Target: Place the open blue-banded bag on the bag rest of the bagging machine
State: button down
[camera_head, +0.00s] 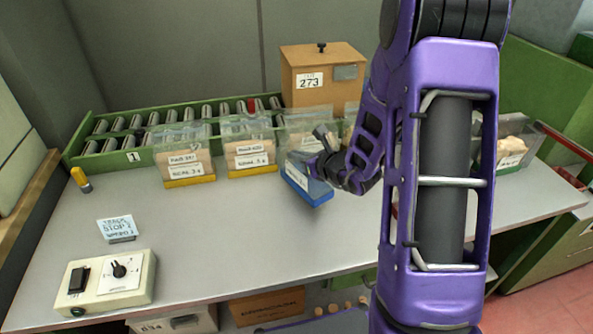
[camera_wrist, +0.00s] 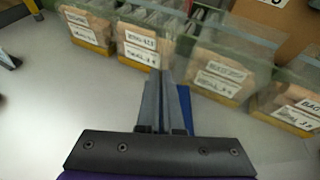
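The blue-banded bag (camera_head: 308,188) is clear-sided with a blue band at its bottom and a white label. It appears tilted above the grey table, left of my arm. My gripper (camera_head: 325,165) is at the bag's upper right side. In the wrist view the fingers (camera_wrist: 162,105) are close together, with a strip of the bag's blue band (camera_wrist: 184,110) beside the right finger. The gripper looks shut on the bag; the exact contact is hard to see. I cannot clearly identify the bagging machine's bag rest; my arm covers part of the table.
Yellow-banded bags (camera_head: 186,168) of stoppers stand in a row behind, before a green roller conveyor (camera_head: 135,140). A wooden box marked 273 (camera_head: 322,75) stands at the back. A control box with a knob (camera_head: 108,283) is front left. The front middle of the table (camera_head: 215,235) is clear.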

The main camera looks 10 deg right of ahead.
jog(key=shift+f, duration=1.85)
jog(key=shift+f+b, duration=0.2)
jog(key=shift+b, duration=0.25)
jog(key=c, duration=1.1)
grip_release()
jog(key=shift+r, duration=0.1)
